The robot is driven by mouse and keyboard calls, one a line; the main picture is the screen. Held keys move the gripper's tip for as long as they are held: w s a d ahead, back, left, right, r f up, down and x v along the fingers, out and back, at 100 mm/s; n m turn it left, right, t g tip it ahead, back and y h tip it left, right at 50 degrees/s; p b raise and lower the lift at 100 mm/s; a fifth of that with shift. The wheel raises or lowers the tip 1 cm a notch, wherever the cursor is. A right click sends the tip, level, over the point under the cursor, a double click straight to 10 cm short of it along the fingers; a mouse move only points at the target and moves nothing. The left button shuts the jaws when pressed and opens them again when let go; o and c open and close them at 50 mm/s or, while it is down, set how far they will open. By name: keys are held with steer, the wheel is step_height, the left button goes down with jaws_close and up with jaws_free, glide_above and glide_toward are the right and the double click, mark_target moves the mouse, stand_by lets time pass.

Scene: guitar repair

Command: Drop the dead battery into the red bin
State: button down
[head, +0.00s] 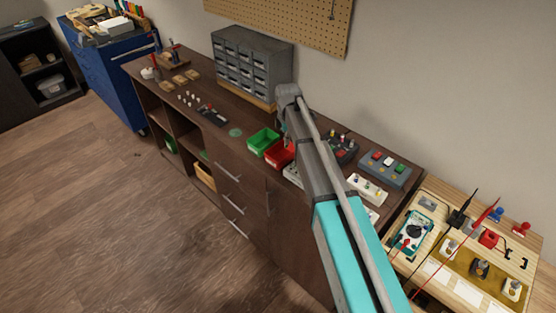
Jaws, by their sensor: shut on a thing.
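The red bin (279,155) stands on the long dark brown workbench, just right of a green bin (262,141). My arm reaches over the bench from the lower right and covers the right side of the red bin. The end of the arm bends down near the back of the red bin. My gripper's fingers are hidden behind the arm, so what they hold does not show. I cannot make out the dead battery.
A grey drawer cabinet (252,66) stands at the back of the workbench (205,128). Pedals (385,168) sit right of my arm. A light wooden table (430,270) with a multimeter (413,233) is at lower right. The wooden floor at left is clear.

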mark_target(286, 147)
steer(key=shift+f+b, duration=1.15)
steer(key=shift+f, duration=0.35)
steer(key=c, duration=0.6)
jaws_free()
steer(key=shift+s, duration=0.1)
